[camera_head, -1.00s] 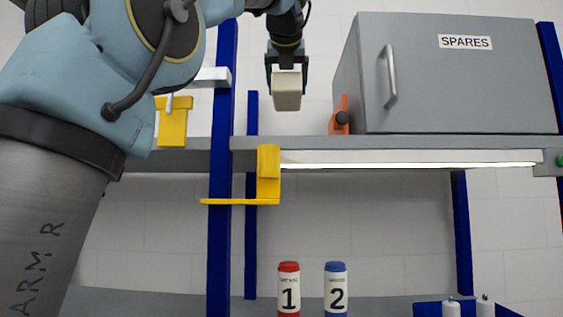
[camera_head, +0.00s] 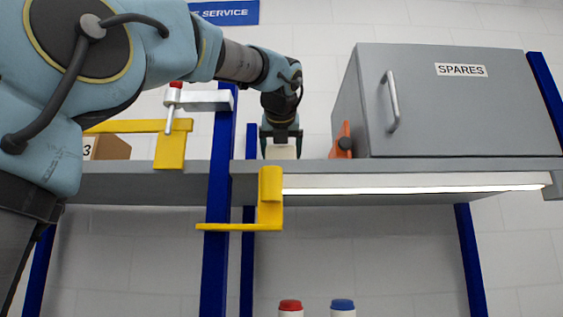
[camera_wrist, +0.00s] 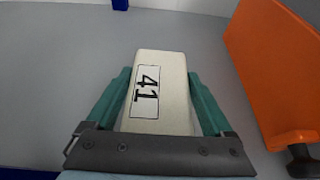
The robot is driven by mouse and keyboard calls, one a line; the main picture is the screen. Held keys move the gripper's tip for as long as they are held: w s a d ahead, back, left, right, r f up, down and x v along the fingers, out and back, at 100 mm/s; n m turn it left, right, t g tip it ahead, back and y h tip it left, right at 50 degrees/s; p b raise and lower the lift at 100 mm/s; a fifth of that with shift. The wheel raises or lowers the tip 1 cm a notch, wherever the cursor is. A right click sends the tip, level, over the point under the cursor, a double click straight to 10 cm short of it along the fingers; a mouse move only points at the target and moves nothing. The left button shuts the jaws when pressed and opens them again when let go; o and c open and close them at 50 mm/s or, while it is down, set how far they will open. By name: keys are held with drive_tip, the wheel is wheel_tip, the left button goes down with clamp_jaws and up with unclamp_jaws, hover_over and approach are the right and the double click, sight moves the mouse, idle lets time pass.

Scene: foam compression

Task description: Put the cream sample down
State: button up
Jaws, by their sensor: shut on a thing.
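The cream sample (camera_wrist: 172,85) is a pale block with a label reading 41. In the wrist view it sits between the two green fingers of my gripper (camera_wrist: 160,105), which is shut on it. In the head view my gripper (camera_head: 281,146) points down over the upper shelf (camera_head: 400,168), and the top of the sample shows between its fingers. The shelf's front edge hides the sample's lower part, so I cannot tell whether it touches the shelf.
An orange object (camera_wrist: 275,70) with a dark knob stands close on the right. A grey SPARES cabinet (camera_head: 450,105) stands further right. A yellow bracket (camera_head: 269,200) hangs at the shelf front, beside a blue post (camera_head: 216,230). Grey surface left of the sample is clear.

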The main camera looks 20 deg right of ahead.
drive_tip(key=shift+f, duration=0.15)
drive_tip(key=o, duration=1)
drive_tip(key=shift+o, duration=0.2)
drive_tip(key=shift+s+r, duration=0.15)
drive_tip(key=shift+r, duration=0.05)
drive_tip(key=b+v, duration=0.2)
drive_tip(key=v, duration=0.9)
drive_tip(key=shift+s+a+r, duration=0.1)
drive_tip(key=shift+s+a, duration=0.2)
